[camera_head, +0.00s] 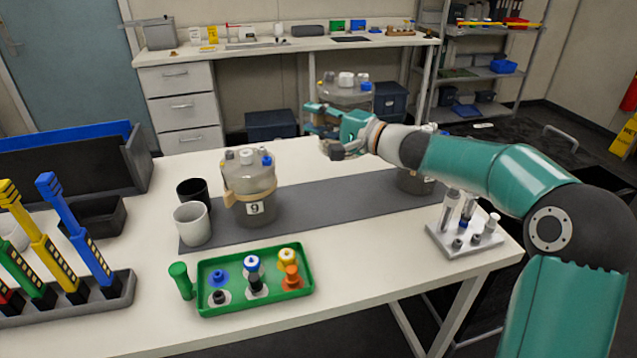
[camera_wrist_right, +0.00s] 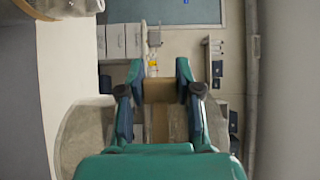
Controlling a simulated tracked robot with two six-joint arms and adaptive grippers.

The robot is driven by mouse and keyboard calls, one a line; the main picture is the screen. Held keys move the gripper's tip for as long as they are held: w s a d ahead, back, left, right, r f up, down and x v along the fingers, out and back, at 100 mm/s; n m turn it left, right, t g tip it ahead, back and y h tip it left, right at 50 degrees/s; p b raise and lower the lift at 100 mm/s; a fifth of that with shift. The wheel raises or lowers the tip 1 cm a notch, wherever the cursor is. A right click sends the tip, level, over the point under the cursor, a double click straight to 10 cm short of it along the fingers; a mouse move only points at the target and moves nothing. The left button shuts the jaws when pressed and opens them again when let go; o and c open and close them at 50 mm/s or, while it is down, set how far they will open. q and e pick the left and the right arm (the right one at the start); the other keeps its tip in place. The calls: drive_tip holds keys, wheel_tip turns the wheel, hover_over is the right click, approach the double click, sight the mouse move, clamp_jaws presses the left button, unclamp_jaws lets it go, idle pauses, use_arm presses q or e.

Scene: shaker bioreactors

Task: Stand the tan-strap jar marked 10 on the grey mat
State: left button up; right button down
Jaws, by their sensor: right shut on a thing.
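The grey mat (camera_head: 325,204) runs along the white table. A grey jar with several caps (camera_head: 346,94) is up at the table's far side, partly hidden behind my right gripper (camera_head: 328,130). My right gripper is shut on it. In the wrist view, a tan strap (camera_wrist_right: 159,90) lies between the two fingers (camera_wrist_right: 158,93). The held jar's number does not show. A tan-strap jar marked 9 (camera_head: 252,190) stands upright on the mat's left part. Another jar (camera_head: 413,183) stands on the mat's right part, mostly hidden by my right arm. My left gripper is not in view.
A black cup (camera_head: 192,191) and a white cup (camera_head: 192,224) stand left of jar 9. A green tray (camera_head: 255,302) and a metal vial rack (camera_head: 462,238) are nearer the front. The mat's middle is clear. A back bench (camera_head: 290,47) stands behind.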

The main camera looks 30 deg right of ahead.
wheel_tip(320, 180, down, 15)
drive_tip(key=shift+r, duration=0.2)
drive_tip(key=c, duration=0.8)
unclamp_jaws()
drive_tip(key=shift+s+d+b, duration=0.1)
drive_tip(key=shift+b, duration=0.2)
drive_tip(key=b+v, duration=0.1)
drive_tip(key=v, duration=1)
drive_tip(key=shift+s+d+b, duration=0.2)
drive_tip(key=shift+s+b, duration=0.15)
drive_tip(key=shift+b, duration=0.05)
